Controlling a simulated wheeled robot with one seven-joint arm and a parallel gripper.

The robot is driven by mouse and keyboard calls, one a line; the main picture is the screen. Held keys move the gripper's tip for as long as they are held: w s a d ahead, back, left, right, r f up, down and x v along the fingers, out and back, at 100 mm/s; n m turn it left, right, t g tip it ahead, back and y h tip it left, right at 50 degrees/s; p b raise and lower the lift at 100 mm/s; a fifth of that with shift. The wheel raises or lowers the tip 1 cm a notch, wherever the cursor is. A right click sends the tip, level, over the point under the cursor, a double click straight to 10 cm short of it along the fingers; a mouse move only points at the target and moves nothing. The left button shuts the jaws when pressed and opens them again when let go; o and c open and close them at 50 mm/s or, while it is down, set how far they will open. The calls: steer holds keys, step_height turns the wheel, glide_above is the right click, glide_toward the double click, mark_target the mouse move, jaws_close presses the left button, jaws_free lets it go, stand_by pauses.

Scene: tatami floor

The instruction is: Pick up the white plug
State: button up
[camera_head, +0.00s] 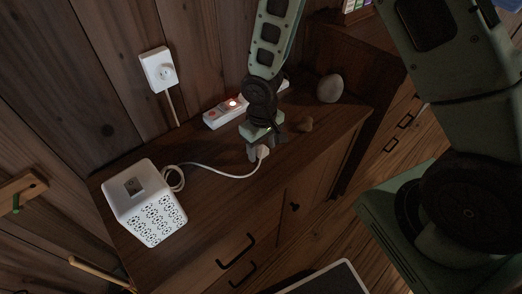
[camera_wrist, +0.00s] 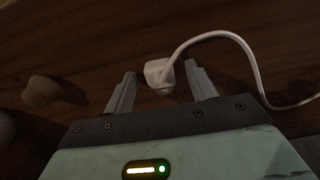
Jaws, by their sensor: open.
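The white plug (camera_head: 263,151) lies on the dark wooden cabinet top (camera_head: 220,205), at the end of a white cord. The cord (camera_head: 220,172) runs left to a white cube-shaped device (camera_head: 150,205) with a patterned front. In the wrist view the plug (camera_wrist: 159,72) sits between the two fingertips of my gripper (camera_wrist: 163,72), with a gap on each side. My gripper is open and holds nothing. In the head view my gripper (camera_head: 256,150) is low over the cabinet top at the plug, and the fingers are partly hidden.
A white power strip (camera_head: 226,112) with a lit red switch lies behind my gripper. A wall outlet (camera_head: 159,70) with a plug is on the wooden wall. A round stone (camera_head: 330,88) and a small brown lump (camera_head: 305,124) lie to the right.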

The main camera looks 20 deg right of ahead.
mark_target(262, 148)
steer(key=c, duration=1)
step_height(262, 148, up, 10)
steer(key=shift+f+p, duration=0.1)
steer(key=shift+p, duration=0.4)
